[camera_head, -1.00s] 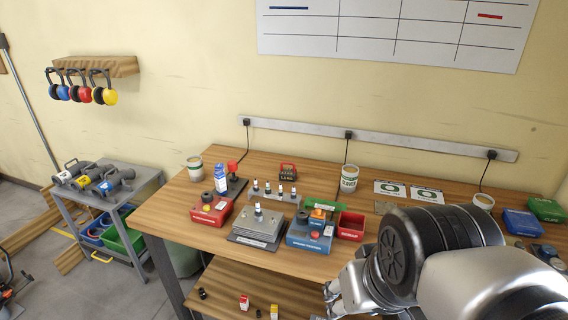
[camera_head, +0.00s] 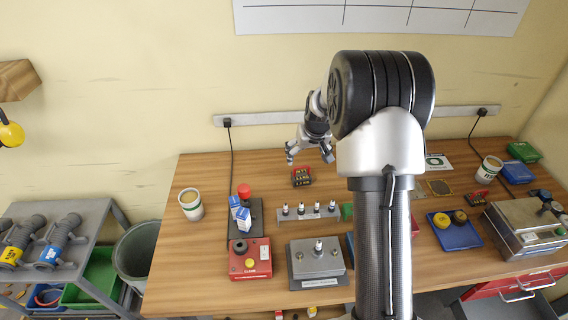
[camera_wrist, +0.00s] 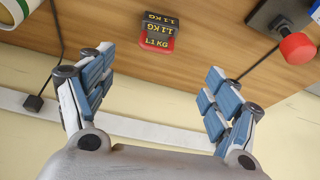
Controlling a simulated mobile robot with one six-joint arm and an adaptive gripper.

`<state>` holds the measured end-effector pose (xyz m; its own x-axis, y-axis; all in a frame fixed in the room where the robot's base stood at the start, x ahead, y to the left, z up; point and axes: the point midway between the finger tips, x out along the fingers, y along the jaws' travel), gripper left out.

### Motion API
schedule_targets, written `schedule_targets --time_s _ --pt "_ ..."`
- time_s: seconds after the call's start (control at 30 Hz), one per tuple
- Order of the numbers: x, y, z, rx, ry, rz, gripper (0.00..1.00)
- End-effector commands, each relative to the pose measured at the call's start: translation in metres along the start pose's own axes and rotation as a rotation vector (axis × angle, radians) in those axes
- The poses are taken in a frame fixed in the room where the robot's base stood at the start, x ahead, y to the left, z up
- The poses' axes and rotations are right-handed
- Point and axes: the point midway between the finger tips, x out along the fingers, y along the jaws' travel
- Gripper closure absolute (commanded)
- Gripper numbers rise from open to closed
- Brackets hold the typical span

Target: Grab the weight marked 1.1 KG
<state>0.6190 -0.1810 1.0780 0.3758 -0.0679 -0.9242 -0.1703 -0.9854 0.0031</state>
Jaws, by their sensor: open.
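The weight marked 1.1 KG (camera_wrist: 158,32) is a small block, dark on top with yellow lettering and a red part below it. It stands on the wooden bench near the wall, and in the head view it is a small dark and red block (camera_head: 301,177). My gripper (camera_head: 310,158) is above and just behind it. In the wrist view my gripper (camera_wrist: 150,90) has its two fingers spread wide and empty, with the weight beyond the fingertips, roughly between them. The fingers are apart from it.
A red-knobbed device (camera_wrist: 297,48) and a cup (camera_wrist: 15,12) stand to either side in the wrist view. A rack with small bottles (camera_head: 307,214) stands in front of the weight. A power strip (camera_head: 270,118) runs along the wall behind. The bench (camera_head: 275,180) is bare left of the weight.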

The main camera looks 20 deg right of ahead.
Motion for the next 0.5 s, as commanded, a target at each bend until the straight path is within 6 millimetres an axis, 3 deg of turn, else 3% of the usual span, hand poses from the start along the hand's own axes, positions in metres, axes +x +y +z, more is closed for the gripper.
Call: schedule_targets --time_s 0.5 --pt "0.102 0.000 0.003 0.001 -0.004 -0.001 0.18"
